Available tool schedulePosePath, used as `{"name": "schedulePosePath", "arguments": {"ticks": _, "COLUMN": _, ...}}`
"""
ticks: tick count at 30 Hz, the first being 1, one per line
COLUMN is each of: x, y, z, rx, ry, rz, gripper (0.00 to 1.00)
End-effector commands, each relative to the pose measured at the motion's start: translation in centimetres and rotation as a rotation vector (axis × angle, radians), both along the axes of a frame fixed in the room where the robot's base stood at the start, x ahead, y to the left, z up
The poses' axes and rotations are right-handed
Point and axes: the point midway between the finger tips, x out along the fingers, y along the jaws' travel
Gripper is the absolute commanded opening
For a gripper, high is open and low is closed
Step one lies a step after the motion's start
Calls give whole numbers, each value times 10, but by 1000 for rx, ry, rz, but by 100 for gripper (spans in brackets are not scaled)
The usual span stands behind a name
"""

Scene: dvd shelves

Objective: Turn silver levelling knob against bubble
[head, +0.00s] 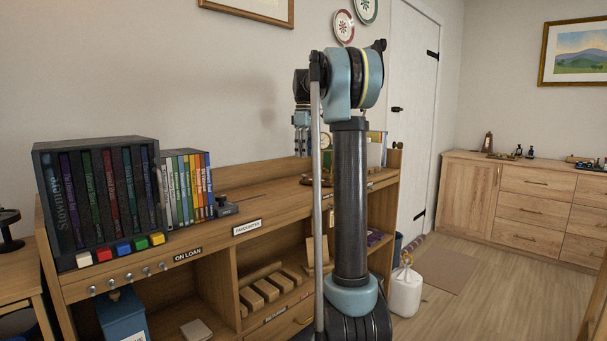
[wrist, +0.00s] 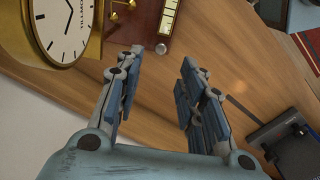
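My gripper (head: 301,120) hangs over the back of the shelf top in the head view. In the wrist view my gripper (wrist: 162,60) is open, its two fingers apart with nothing between them. Just beyond the fingertips is a dark red-brown wooden base (wrist: 143,27) with brass fittings and a cream marked strip (wrist: 168,16). A small grey round piece (wrist: 161,48) sits at the base's near edge; I cannot tell for sure that it is the silver knob. No bubble can be made out. In the head view my arm hides much of this area.
A gold-cased clock (wrist: 66,27) stands close left of the fingers in the wrist view. A dark device (wrist: 296,148) lies at the lower right. Bare wooden top (wrist: 235,60) lies right of the fingers. A box of DVDs (head: 100,195) fills the shelf's left end.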

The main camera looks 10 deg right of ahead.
Motion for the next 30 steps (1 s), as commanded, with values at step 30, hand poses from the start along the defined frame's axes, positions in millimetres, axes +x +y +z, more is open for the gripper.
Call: {"name": "schedulePosePath", "arguments": {"ticks": 30, "x": 0, "y": 0, "z": -84, "rx": 0, "ry": 0, "rz": 0, "gripper": 20}}
